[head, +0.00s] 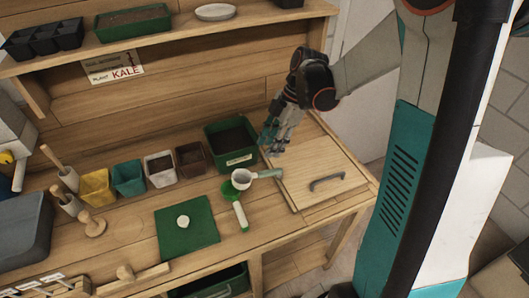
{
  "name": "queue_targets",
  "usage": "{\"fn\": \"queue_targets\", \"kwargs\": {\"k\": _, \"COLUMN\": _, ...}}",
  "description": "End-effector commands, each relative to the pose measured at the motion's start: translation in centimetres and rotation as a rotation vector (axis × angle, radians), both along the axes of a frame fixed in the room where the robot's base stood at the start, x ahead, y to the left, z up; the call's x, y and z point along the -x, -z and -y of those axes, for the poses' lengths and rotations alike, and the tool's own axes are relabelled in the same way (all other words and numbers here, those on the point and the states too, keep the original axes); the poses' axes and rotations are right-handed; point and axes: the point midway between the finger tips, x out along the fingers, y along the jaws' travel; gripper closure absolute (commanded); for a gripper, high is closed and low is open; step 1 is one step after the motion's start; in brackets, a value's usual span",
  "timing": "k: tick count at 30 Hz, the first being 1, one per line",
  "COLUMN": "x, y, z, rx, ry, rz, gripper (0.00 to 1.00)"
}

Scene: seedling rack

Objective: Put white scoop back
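The white scoop (241,179) lies on the wooden bench, right of centre, its round cup at the left and its pale handle pointing right towards a wooden panel. A green scoop (240,215) lies beside it, its handle pointing towards the front; the white cup partly covers the green one, and I cannot tell whether they touch. My gripper (270,144) is above and behind the white scoop, by the right side of a green tray of soil. Its teal fingers point down and left. I see nothing held, but its opening is unclear.
A wooden panel with a grey handle (327,182) lies at the right. The green soil tray (232,143) and several small pots stand along the back. A green mat (187,228) with a small white object lies in front. A shelf (190,33) overhangs behind.

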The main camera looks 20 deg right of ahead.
Motion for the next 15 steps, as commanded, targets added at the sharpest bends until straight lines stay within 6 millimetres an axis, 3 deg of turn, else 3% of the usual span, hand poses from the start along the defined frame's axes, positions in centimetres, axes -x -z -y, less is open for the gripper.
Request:
{"fn": "queue_targets", "kwargs": {"k": 6, "x": 0.0, "y": -2.0, "z": 0.8, "rx": 0.0, "ry": 0.0, "rz": 0.0, "gripper": 0.63}}
{"fn": "queue_targets", "kwargs": {"k": 15, "x": 0.0, "y": -2.2, "z": 0.9, "rx": 0.0, "ry": 0.0, "rz": 0.0, "gripper": 0.63}}
